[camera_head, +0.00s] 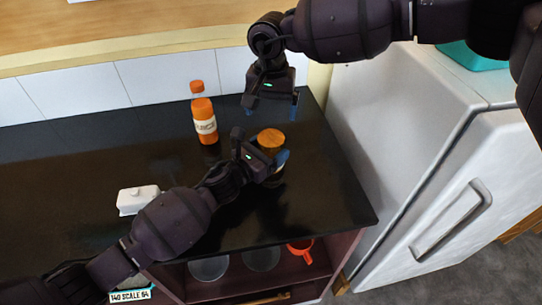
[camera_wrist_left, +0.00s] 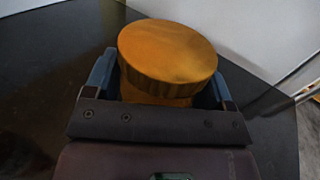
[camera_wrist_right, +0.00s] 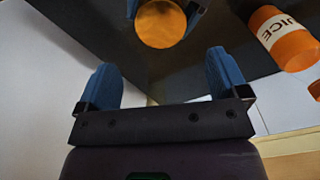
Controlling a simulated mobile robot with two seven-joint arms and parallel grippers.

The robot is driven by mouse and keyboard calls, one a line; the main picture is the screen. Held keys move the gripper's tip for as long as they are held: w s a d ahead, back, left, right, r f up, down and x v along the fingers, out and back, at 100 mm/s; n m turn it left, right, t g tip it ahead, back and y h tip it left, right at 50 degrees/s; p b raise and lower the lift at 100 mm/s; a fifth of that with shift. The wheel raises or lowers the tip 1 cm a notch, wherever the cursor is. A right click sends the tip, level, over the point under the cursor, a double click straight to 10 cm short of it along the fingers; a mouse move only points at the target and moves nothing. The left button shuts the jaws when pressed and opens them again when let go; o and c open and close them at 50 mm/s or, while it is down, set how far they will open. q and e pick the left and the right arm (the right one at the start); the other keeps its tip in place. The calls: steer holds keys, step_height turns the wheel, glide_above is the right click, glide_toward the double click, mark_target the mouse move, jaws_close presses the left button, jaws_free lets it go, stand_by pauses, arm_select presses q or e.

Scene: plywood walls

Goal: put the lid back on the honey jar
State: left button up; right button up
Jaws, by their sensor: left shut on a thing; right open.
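The honey jar (camera_head: 266,152) stands on the black countertop near its right end. Its round orange lid (camera_head: 271,137) sits on top of the jar and looks level; I cannot tell whether it is fully seated. The lid also fills the middle of the left wrist view (camera_wrist_left: 168,50), over the amber jar body (camera_wrist_left: 160,98). My left gripper (camera_head: 268,163) is shut on the jar, a finger on each side below the lid, hiding much of the body. My right gripper (camera_head: 272,108) is open and empty, above and behind the jar. The right wrist view shows the lid (camera_wrist_right: 160,24) beyond its fingers.
A white butter dish (camera_head: 137,198) lies left. A white fridge (camera_head: 400,130) bounds the right.

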mark_target(271, 138)
steer(key=shift+f, duration=4.05)
steer(key=c, duration=0.9)
steer(key=m, duration=0.6)
steer(key=shift+c, duration=0.2)
steer(key=m, duration=0.7)
steer(key=o, duration=1)
